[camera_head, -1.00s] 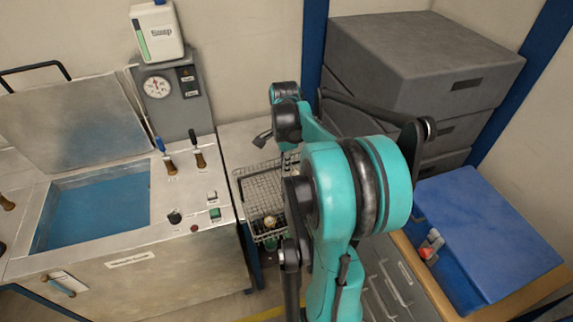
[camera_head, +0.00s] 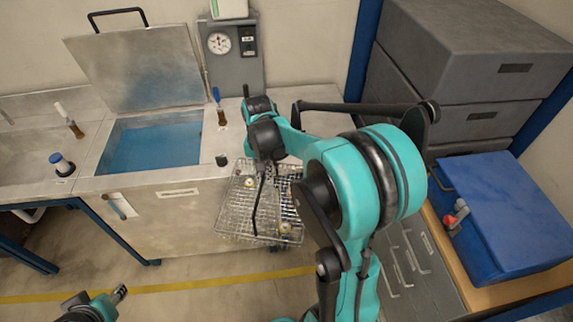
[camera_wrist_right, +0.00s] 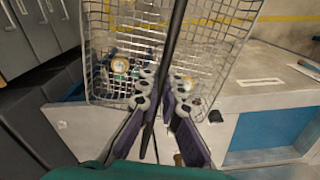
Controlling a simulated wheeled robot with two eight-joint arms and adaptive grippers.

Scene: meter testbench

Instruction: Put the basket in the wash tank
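The wire mesh basket (camera_head: 236,205) hangs beside the right end of the wash tank's front in the head view. Its long black handle (camera_head: 257,208) runs up to my right gripper (camera_head: 266,150). In the right wrist view, the right gripper's fingers (camera_wrist_right: 165,92) close around the handle, with the basket (camera_wrist_right: 215,45) beyond. Small round parts sit in the basket. The wash tank (camera_head: 185,210) stands to the left, its lid (camera_head: 140,70) raised and blue liquid (camera_head: 150,148) inside. Part of my left arm (camera_head: 95,305) shows at the bottom left; its finger state is unclear.
A gauge panel (camera_head: 232,55) stands behind the tank, and knobs and levers line its deck. Grey cases (camera_head: 470,60) and a blue box (camera_head: 505,205) stand at the right. The floor in front of the tank is clear, with a yellow line (camera_head: 180,288).

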